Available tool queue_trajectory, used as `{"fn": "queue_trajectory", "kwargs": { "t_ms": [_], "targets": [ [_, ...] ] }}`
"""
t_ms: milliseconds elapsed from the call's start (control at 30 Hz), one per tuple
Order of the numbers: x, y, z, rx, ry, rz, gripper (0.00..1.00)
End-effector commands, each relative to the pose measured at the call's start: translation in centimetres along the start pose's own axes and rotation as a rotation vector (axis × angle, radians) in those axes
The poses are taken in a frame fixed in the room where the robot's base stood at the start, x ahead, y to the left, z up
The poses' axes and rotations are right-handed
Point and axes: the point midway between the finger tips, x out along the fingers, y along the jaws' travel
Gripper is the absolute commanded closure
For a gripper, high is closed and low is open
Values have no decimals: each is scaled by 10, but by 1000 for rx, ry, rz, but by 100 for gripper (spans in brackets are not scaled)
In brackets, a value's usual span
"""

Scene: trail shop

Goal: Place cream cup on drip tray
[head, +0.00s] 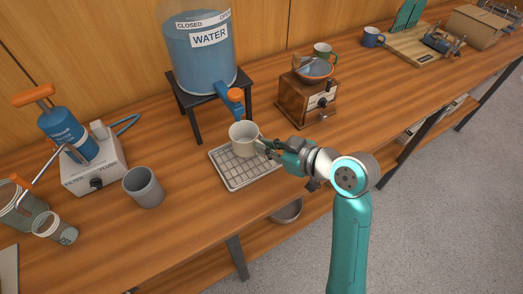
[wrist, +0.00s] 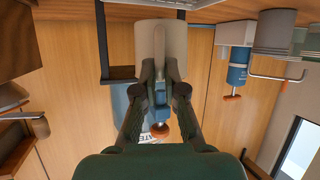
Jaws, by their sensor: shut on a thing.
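The cream cup (head: 243,142) is upright over the drip tray (head: 232,179), near its back edge, in the head view. I cannot tell whether its base touches the tray. My gripper (head: 268,148) is shut on the cream cup from the right. In the wrist view the cup (wrist: 161,40) sits between the fingertips of my gripper (wrist: 160,82). The drip tray is a pale rectangular grid on the counter. Its back part is partly hidden by the cup.
The water dispenser (head: 200,55) stands on a dark stand behind the tray, its blue tap with an orange knob (head: 235,96) close behind the cup. A grey cup (head: 144,187) stands left of the tray. A wooden grinder (head: 307,98) stands behind right. The counter's front edge is near the tray.

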Motion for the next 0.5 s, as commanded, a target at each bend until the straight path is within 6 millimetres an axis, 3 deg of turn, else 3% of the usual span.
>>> {"fn": "queue_trajectory", "kwargs": {
  "t_ms": [233, 500],
  "targets": [
    [17, 0, -5, 0, 0, 0, 100],
    [28, -2, 23, 2, 0, 0, 100]
  ]
}}
